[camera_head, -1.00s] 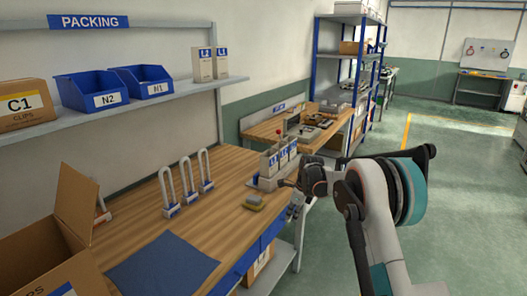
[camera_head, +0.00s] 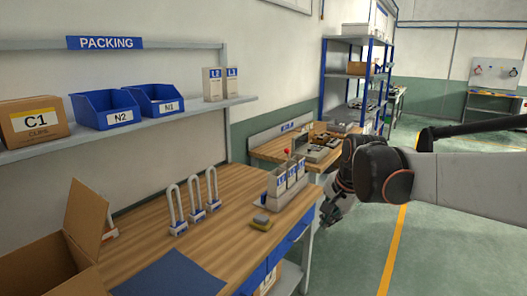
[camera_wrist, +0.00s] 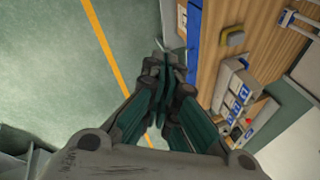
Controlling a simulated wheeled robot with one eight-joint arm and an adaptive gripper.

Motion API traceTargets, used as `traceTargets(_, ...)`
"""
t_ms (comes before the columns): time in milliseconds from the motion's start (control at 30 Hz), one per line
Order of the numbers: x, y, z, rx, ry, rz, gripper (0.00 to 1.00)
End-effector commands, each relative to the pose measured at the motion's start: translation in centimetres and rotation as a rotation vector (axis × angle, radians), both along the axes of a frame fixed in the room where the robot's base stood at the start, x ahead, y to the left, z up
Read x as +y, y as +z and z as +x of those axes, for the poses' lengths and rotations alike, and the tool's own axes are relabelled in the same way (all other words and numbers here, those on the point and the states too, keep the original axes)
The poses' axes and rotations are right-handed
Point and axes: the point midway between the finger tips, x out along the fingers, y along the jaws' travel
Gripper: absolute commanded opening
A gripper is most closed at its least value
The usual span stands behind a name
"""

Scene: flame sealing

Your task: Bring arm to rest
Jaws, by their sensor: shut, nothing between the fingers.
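My gripper (camera_head: 330,213) is off the right front edge of the packing bench (camera_head: 235,190), over the floor, pointing down. In the wrist view my gripper (camera_wrist: 164,62) has its fingers together with nothing between them. My arm stretches in from the right of the head view. The gripper touches nothing that I can see.
On the bench stand a grey holder (camera_head: 285,188) with labelled boxes, a yellow-grey sponge-like block (camera_head: 261,221), several white U-shaped loops (camera_head: 195,200), a blue mat (camera_head: 165,275) and an open carton (camera_head: 50,265). A blue shelf rack (camera_head: 352,85) stands behind. The floor (camera_head: 445,240) at right is clear.

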Motion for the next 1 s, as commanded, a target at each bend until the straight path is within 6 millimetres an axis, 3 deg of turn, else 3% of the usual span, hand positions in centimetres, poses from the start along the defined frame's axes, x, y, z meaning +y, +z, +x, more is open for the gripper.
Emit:
traceTargets(33, -0.2, 0.5, -1.9, -0.017, 0.046, -0.025, 0.0)
traceTargets(300, -1.0, 1.4, -10.4, -0.104, 0.311, -0.184, 0.0)
traceTargets(600, -1.8, -0.4, -19.2, -0.186, 0.6, -0.381, 0.0)
traceTargets(800, -2.2, -2.5, -23.5, -0.224, 0.757, -0.498, 0.0)
traceTargets(1000, -2.4, -3.7, -25.2, -0.239, 0.832, -0.556, 0.0)
